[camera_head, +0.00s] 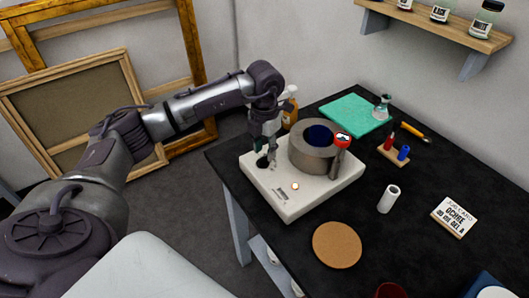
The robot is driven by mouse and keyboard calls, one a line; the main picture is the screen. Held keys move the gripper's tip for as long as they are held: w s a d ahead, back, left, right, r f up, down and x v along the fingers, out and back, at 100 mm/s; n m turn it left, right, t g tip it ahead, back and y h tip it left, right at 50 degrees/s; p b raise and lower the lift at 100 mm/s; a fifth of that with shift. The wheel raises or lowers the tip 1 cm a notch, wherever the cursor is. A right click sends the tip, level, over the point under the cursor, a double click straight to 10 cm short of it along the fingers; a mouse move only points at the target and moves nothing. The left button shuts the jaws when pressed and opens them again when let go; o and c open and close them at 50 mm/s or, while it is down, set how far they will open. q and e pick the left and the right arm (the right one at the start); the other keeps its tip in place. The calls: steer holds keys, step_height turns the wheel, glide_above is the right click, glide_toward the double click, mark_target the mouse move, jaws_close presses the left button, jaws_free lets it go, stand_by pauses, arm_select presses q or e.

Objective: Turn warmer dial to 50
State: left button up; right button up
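The warmer is a white box (318,197) with a thick grey ring-shaped pot (309,157) on top, dark blue inside. A black dial (262,163) sits on its top near the left corner. My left gripper (268,158) points down at the dial, its fingers over or beside it. The fingers partly cover the dial, so I cannot tell whether they touch it, how wide they are apart, or what the dial reads. A small lit spot (295,186) shows on the top face. My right gripper is not in view.
A grey stick with a round red-rimmed gauge (343,138) stands against the pot. An amber bottle (290,112) stands behind the gripper. A cork disc (337,245), white cylinder (388,199) and small sign (455,215) lie on the black table (415,255). A shelf (450,27) overhangs at upper right.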

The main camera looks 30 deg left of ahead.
mark_target(264, 156)
arm_select(q)
step_height(264, 156, up, 10)
stand_by(0.3)
stand_by(0.5)
